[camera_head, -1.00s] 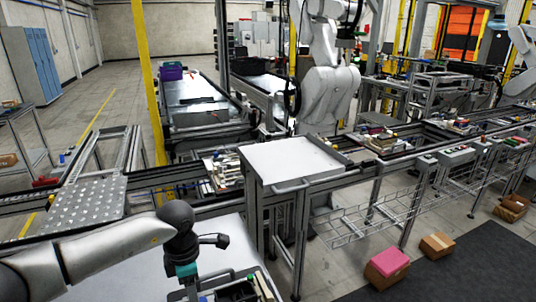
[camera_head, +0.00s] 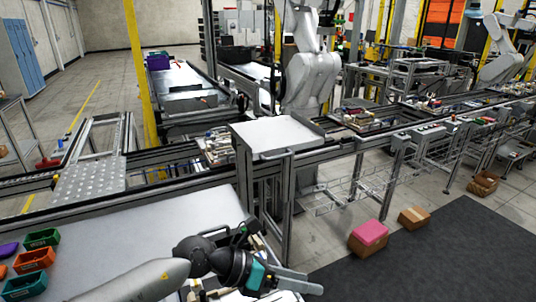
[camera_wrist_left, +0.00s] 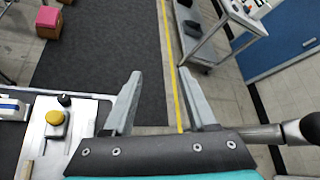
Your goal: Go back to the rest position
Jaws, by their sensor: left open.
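My left gripper (camera_head: 304,282) is at the bottom of the head view, at the right end of the white table (camera_head: 120,229). Its grey arm comes in from the lower left. In the left wrist view the two grey fingers of the left gripper (camera_wrist_left: 160,100) stand wide apart with nothing between them, over the dark mat and grey floor. My right gripper is not in view.
Green (camera_head: 42,239) and orange (camera_head: 34,259) bins lie on the table's left. A fixture with a yellow knob (camera_wrist_left: 55,118) is left of the gripper in the wrist view. A conveyor (camera_head: 200,185) runs behind. Boxes (camera_head: 368,239) stand beside the dark mat (camera_head: 430,260).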

